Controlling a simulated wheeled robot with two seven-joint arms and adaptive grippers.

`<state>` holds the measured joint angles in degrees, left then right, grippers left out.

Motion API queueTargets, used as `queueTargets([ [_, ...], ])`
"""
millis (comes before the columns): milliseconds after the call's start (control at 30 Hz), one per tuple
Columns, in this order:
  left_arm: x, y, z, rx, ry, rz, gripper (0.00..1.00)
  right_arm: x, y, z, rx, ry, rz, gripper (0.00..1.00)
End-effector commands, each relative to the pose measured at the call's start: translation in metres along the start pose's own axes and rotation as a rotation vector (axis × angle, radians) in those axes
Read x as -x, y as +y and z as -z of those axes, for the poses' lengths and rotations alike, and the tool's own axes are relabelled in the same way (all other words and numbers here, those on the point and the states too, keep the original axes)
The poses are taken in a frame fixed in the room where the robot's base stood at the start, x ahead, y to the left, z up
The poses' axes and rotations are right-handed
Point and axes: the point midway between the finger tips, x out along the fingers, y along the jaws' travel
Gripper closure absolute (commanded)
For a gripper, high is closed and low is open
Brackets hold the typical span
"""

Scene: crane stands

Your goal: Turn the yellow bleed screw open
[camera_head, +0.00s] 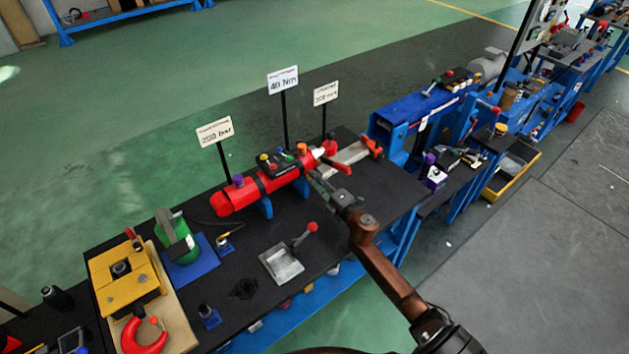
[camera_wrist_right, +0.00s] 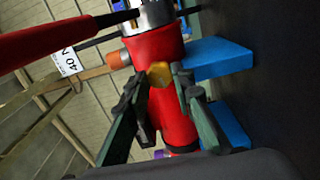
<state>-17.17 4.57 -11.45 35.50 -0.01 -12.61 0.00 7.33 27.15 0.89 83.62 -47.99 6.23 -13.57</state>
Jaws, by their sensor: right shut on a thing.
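The yellow bleed screw (camera_wrist_right: 158,71) is on the side of the red cylinder (camera_wrist_right: 153,46), close to its silver end cap. My right gripper (camera_wrist_right: 161,79) is shut on the screw, with one dark fingertip on each side of it. In the head view my right gripper (camera_head: 318,177) reaches the right end of the red cylinder (camera_head: 236,199), which lies on blue supports on the dark bench (camera_head: 222,284). The screw cannot be made out there. My left gripper is not in view.
An orange cap (camera_wrist_right: 117,60) and a blue support (camera_wrist_right: 216,58) are near my fingers. A red lever (camera_wrist_right: 55,42) crosses the wrist view. In the head view a metal tray (camera_head: 283,266) and a red-knobbed lever (camera_head: 307,232) stand in front of the cylinder. Signs stand behind it.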

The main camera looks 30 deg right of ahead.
Motion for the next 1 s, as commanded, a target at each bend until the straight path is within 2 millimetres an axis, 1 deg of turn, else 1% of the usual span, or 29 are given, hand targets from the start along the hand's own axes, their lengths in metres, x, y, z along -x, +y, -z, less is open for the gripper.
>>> queueTargets([
  [100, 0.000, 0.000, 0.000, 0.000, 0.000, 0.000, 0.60, 0.000, -0.002, 0.001, -0.001, 0.001, 0.002, 1.00],
  [133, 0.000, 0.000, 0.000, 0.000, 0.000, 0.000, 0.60, 0.000, -0.002, 0.001, -0.001, 0.001, 0.002, 0.76],
  [367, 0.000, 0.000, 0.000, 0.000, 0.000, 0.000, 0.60, 0.000, -0.001, 0.000, -0.001, 0.000, 0.001, 0.60],
  [633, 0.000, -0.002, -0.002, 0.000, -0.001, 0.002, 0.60, 0.001, -0.001, 0.000, -0.001, 0.000, 0.001, 0.60],
  [733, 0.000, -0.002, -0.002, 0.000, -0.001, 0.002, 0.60, 0.007, -0.002, 0.000, -0.001, 0.000, 0.002, 0.60],
  [867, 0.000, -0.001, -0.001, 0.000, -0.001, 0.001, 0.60, 0.026, -0.002, 0.000, -0.001, -0.001, 0.003, 0.60],
  [1000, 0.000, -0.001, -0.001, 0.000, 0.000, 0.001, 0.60, 0.057, -0.002, 0.000, -0.001, -0.001, 0.003, 0.60],
])
